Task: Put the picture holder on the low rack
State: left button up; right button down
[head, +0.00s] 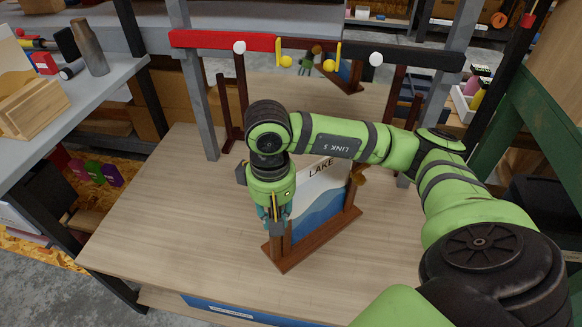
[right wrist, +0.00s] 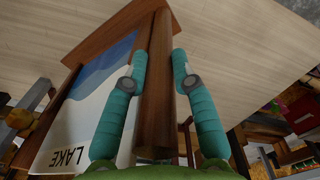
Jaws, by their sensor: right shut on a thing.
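The picture holder (head: 321,208) has a brown wooden base, end posts and a panel reading "LAKE" with blue waves. It stands upright at the middle of the bench, at or just above the planks; I cannot tell if it touches. My right gripper (head: 278,224) points down at its left end post. In the right wrist view its teal fingers (right wrist: 158,75) are shut on either side of the brown post of the holder (right wrist: 97,88). My arm hides part of the panel's top. I cannot make out which structure is the low rack. My left gripper is not in view.
A red and black bar (head: 310,48) with yellow pegs and white knobs crosses the bench's back between grey uprights. Dark brown posts (head: 240,98) stand below it. A grey side table (head: 98,90) with a bottle (head: 89,47) is at left. The bench's left front (head: 165,220) is clear.

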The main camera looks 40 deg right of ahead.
jog(key=shift+m, duration=0.5)
jog(key=d, duration=0.4)
jog(key=shift+w+d+r+p, duration=0.1)
jog(key=shift+d+r+p, duration=0.05)
jog(key=shift+p, duration=0.15)
jog(key=shift+w+d, duration=0.1)
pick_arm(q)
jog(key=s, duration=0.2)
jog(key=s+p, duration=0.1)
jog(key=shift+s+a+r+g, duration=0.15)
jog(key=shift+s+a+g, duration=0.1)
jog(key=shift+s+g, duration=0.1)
pick_arm(e)
jog(key=w+a+f, duration=0.6)
jog(key=w+f, duration=0.3)
jog(key=f, duration=0.2)
jog(key=shift+w+a, duration=0.15)
jog(key=shift+a, duration=0.2)
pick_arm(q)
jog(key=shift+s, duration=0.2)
pick_arm(e)
jog(key=c, duration=1)
grip_release()
